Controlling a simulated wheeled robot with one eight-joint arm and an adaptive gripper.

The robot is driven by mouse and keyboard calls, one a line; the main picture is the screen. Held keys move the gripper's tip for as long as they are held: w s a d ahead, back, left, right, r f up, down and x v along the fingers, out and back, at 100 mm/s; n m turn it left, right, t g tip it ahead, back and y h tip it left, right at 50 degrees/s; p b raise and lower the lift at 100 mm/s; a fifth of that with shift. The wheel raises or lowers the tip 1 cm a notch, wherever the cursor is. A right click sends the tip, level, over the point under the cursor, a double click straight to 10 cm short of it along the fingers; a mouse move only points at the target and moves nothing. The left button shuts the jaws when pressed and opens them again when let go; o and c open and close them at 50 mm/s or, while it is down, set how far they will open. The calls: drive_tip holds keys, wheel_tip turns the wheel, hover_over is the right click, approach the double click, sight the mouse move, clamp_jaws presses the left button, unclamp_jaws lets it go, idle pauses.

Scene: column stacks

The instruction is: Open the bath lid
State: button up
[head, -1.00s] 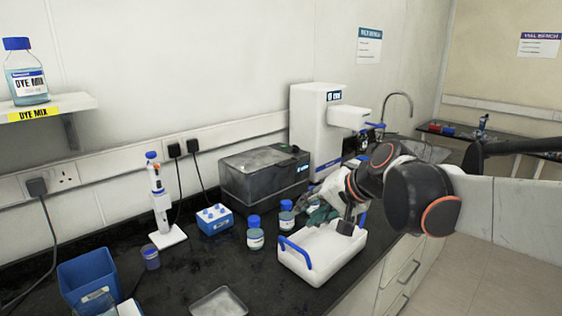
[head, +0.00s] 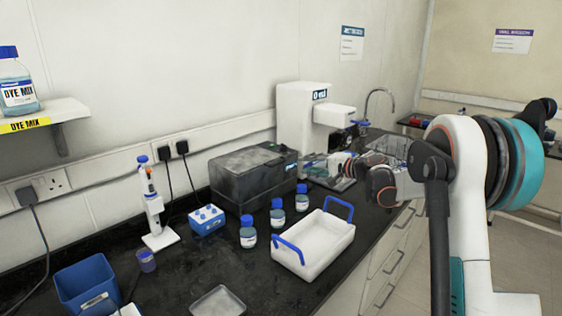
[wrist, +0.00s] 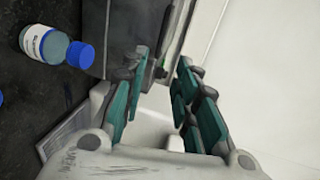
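The bath is the dark grey box with a lid (head: 253,175) on the black bench in the head view. Its lid looks closed. My gripper (head: 308,165) is beside the bath's right end, in front of the white machine, and points left. I cannot tell whether it touches the bath. In the wrist view my gripper (wrist: 160,72) has its teal-padded fingers apart, with nothing clearly held between them. A dark grey surface, likely the bath (wrist: 122,35), shows beyond the left finger.
Several blue-capped bottles (head: 277,213) stand in front of the bath; one bottle (wrist: 45,43) is left in the wrist view. A white tray with blue handles (head: 313,245) sits at the bench's front edge. A white machine (head: 297,120) stands behind right. A blue block (head: 207,220) is left.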

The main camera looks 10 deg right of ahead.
sight(283, 161)
drive_tip(key=b+x, duration=0.2)
drive_tip(key=x, duration=0.5)
drive_tip(key=b+x, duration=0.2)
drive_tip(key=x, duration=0.5)
drive_tip(key=shift+w+d, duration=0.2)
drive_tip(key=shift+d, duration=0.05)
drive_tip(key=shift+s, duration=0.1)
clamp_jaws()
